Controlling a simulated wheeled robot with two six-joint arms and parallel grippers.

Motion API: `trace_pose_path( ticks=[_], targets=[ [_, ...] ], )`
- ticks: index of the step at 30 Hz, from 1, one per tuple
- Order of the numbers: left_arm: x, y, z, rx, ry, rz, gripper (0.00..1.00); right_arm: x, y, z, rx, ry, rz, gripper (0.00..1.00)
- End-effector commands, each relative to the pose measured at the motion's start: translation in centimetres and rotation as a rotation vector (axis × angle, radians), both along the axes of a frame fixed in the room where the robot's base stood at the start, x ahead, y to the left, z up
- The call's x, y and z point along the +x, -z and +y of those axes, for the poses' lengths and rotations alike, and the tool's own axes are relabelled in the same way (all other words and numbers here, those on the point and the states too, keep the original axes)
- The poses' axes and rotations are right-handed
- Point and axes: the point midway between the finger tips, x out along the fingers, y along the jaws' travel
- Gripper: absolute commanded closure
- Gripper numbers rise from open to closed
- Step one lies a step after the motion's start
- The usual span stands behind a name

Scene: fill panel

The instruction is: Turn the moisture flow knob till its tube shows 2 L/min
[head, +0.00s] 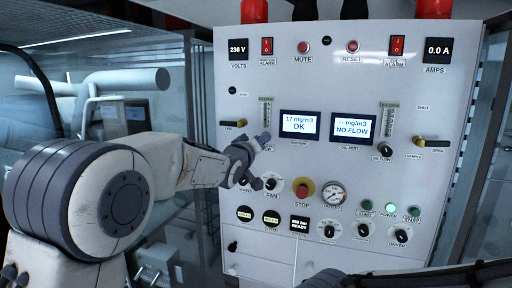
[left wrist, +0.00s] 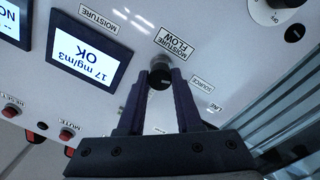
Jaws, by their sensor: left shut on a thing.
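The moisture flow knob (left wrist: 160,74) is a dark round knob beside its "MOISTURE FLOW" label in the left wrist view, which is upside down. My left gripper (left wrist: 161,80) is shut on it, one purple-grey finger on each side. In the head view my left gripper (head: 264,139) reaches the panel just below the moisture tube (head: 265,113) and hides the knob. The float and reading in that tube are too small to make out. The moisture display (head: 300,124) reads 17 mg/m3 OK. My right gripper is not in view.
The panel (head: 330,75) also holds an oil mist display (head: 353,128) reading NO FLOW, an oil flow knob (head: 385,149) and its tube (head: 387,121). A fan knob (head: 272,184) and a red stop button (head: 303,190) lie below my left gripper.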

Motion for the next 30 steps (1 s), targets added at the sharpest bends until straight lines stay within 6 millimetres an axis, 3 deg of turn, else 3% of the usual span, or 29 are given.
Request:
trace_pose_path(
  ticks=[9,10,12,23,30],
  targets=[
    [0.1,0.1,0.3,-0.018,-0.005,0.010,1.00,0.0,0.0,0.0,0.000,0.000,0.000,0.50],
    [0.1,0.1,0.3,-0.018,-0.005,0.010,0.63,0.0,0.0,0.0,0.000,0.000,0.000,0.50],
    [0.1,0.1,0.3,-0.017,-0.005,0.009,0.38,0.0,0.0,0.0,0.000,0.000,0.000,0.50],
    [-0.2,0.1,0.2,-0.015,-0.002,0.008,0.38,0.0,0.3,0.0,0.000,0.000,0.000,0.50],
    [-3.1,0.4,1.4,-0.016,-0.003,0.005,0.38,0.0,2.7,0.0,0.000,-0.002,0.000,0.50]
  ],
)
